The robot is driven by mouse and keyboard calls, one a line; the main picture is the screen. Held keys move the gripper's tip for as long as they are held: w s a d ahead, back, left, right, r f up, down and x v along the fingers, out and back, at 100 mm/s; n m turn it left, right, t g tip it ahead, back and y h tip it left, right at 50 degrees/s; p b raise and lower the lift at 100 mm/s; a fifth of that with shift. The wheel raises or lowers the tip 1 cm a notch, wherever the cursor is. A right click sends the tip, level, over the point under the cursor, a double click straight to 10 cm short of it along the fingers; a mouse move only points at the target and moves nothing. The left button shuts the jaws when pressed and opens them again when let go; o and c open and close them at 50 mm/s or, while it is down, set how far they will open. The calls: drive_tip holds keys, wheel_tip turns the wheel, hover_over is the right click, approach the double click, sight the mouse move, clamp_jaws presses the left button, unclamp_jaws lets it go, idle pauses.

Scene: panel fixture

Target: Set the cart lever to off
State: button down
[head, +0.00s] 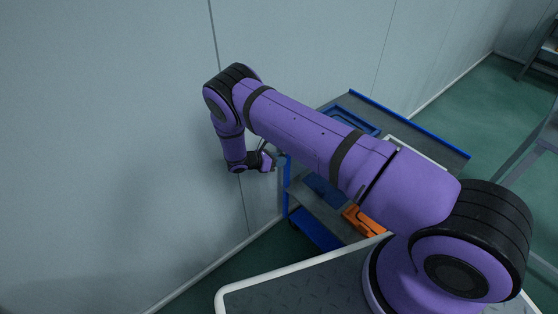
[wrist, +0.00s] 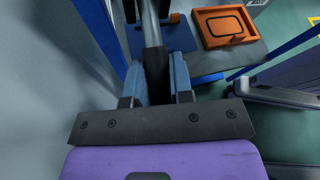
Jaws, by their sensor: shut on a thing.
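The cart (head: 448,152) stands against the wall, with blue edges and grey shelves, partly hidden behind my arm in the head view. My gripper (head: 274,161) is at the cart's near left corner. In the wrist view my gripper (wrist: 157,66) has its two blue fingers on either side of a grey and dark rod, the lever (wrist: 153,38), and is shut on it. The lever runs up and away between the fingers in that view. Its pivot and any on or off marking cannot be made out.
An orange tray (wrist: 222,27) lies on a cart shelf; orange also shows low on the cart in the head view (head: 362,221). Blue trays (head: 325,190) sit on the cart. The wall (head: 110,130) is close on the left. Open green floor (head: 478,105) lies to the right.

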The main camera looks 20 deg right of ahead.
drive_tip(key=shift+r, duration=0.1)
drive_tip(key=r+y, duration=0.1)
drive_tip(key=y, duration=0.2)
drive_tip(key=shift+s+a+r+g, duration=0.15)
drive_tip(key=shift+a+r+g, duration=0.2)
drive_tip(key=shift+a+g, duration=0.05)
wheel_tip(320, 180, up, 2)
drive_tip(key=n+g+y, duration=0.1)
drive_tip(key=y, duration=0.2)
drive_tip(key=shift+a, duration=0.1)
drive_tip(key=r+y, duration=0.1)
drive_tip(key=y, duration=0.1)
drive_tip(key=r+g+y, duration=0.1)
drive_tip(key=shift+n+y, duration=0.3)
drive_tip(key=shift+y, duration=0.1)
drive_tip(key=shift+d+r+g+y, duration=0.2)
drive_tip(key=shift+r+g+y, duration=0.25)
drive_tip(key=shift+y, duration=0.3)
drive_tip(key=shift+d+r+g+y, duration=0.2)
drive_tip(key=shift+r+g+y, duration=0.2)
drive_tip(key=shift+y, duration=0.35)
drive_tip(key=shift+n, duration=0.3)
drive_tip(key=shift+w, duration=0.2)
drive_tip(key=c, duration=1)
unclamp_jaws()
